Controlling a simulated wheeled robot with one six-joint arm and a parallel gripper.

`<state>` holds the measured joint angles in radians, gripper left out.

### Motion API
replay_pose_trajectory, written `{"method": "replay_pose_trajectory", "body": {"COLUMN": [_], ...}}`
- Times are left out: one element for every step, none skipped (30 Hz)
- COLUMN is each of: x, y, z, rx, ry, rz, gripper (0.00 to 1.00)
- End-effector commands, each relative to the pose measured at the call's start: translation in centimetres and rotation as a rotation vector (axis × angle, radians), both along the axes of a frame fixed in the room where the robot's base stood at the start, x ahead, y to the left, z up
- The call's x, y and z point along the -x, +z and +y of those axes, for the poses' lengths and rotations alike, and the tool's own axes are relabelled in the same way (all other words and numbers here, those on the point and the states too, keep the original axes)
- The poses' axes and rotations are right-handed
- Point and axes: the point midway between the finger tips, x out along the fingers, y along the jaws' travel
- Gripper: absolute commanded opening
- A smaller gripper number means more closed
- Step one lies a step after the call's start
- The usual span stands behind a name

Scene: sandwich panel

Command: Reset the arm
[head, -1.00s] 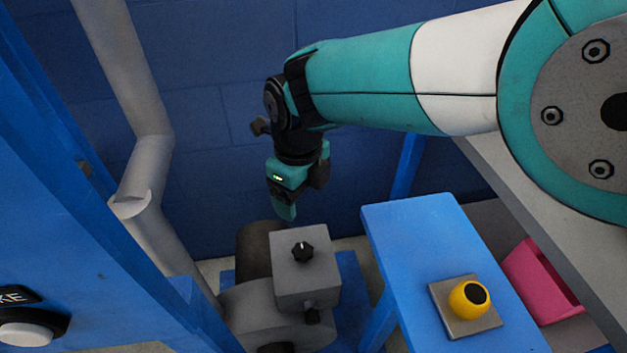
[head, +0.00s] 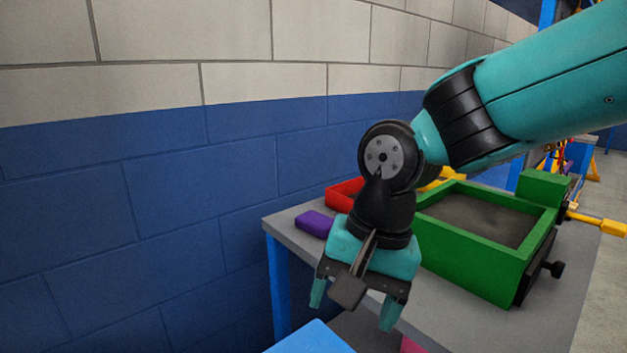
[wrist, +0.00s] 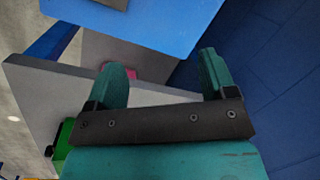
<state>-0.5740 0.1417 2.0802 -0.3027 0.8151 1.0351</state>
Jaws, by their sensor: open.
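My gripper (head: 352,305) is teal and black and hangs from the teal arm in the middle of the head view. Its two fingers are apart with nothing between them. It is in front of the near left end of a grey table (head: 460,305), and I cannot tell its exact height. In the wrist view my gripper (wrist: 163,80) also shows two spread, empty fingers.
A green box (head: 485,225) stands on the grey table, with a red tray (head: 343,192) and a purple block (head: 314,223) to its left. A blue surface (head: 310,338) lies at the bottom edge. A blue and grey wall (head: 170,180) stands behind.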

Motion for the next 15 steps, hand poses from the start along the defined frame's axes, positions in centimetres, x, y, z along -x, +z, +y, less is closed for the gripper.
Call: {"method": "replay_pose_trajectory", "body": {"x": [1.2, 1.9, 2.9, 3.6, 4.4, 5.3, 6.0, 6.6, 7.5, 8.2, 8.8, 9.7, 10.4, 11.0, 10.6], "y": [0.7, 0.8, 1.1, 1.1, 1.2, 1.2, 1.2, 1.2, 1.1, 1.1, 1.0, 0.8, 0.7, 0.5, 2.9], "z": [-2.2, -3.2, -4.4, -5.2, -5.9, -6.7, -7.3, -7.8, -8.5, -8.9, -9.3, -9.8, -10.1, -10.5, -10.3], "rx": [-0.027, -0.041, -0.058, -0.071, -0.082, -0.096, -0.105, -0.114, -0.125, -0.133, -0.139, -0.147, -0.154, -0.16, -0.159], "ry": [0.1, 0.166, 0.248, 0.305, 0.361, 0.43, 0.479, 0.527, 0.587, 0.629, 0.673, 0.728, 0.771, 0.811, 0.808], "rz": [-0.031, -0.049, -0.075, -0.093, -0.111, -0.135, -0.153, -0.172, -0.196, -0.215, -0.233, -0.257, -0.276, -0.296, -0.29], "gripper": [0.78, 0.78, 0.78, 0.78, 0.78, 0.78, 0.78, 0.78, 0.78, 0.78, 0.78, 0.78, 0.78, 0.78, 0.78]}}
